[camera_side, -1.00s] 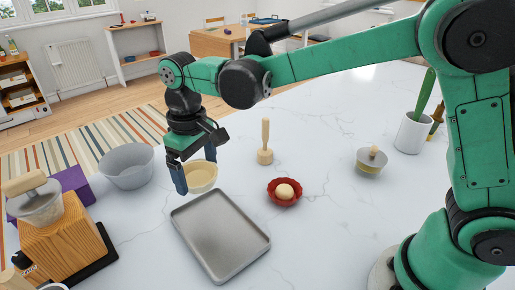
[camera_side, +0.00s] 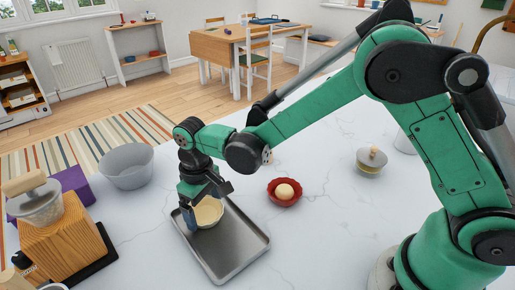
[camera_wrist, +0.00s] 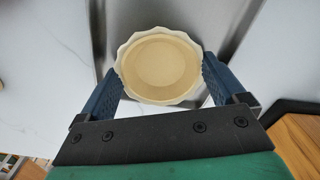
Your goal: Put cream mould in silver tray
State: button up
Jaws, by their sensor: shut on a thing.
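The cream mould (camera_side: 208,213) is a round, shallow dish with a fluted rim. My gripper (camera_side: 203,224) is shut on it, and the mould is over the left part of the silver tray (camera_side: 237,257). In the wrist view, the mould (camera_wrist: 160,65) sits between my two blue fingers (camera_wrist: 161,90), with part of the grey tray (camera_wrist: 215,20) behind it. I cannot tell whether the mould touches the tray floor or hangs just above it. The tray is a flat rectangle with a low rim, partly hidden by my gripper.
A red fluted dish (camera_side: 271,194) with a pale ball stands right of the tray. A grey bowl (camera_side: 127,169) stands at the left, near a wooden block (camera_side: 62,240). A lidded dish (camera_side: 370,161) is farther right. The marble counter between is clear.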

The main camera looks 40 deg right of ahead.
aim_at(207, 214)
jog(key=o, duration=1.1)
jog(key=shift+o, duration=0.2)
jog(key=shift+r, duration=0.1)
notch_tip(207, 214, up, 12)
jog(key=s+d+m+t, duration=0.3)
jog(key=s+d+t, duration=0.4)
jog(key=s+d, duration=0.3)
jog(key=d, duration=0.3)
jog(key=shift+d+r+m, duration=0.15)
jog(key=shift+d+m, duration=0.15)
jog(key=shift+d, duration=0.05)
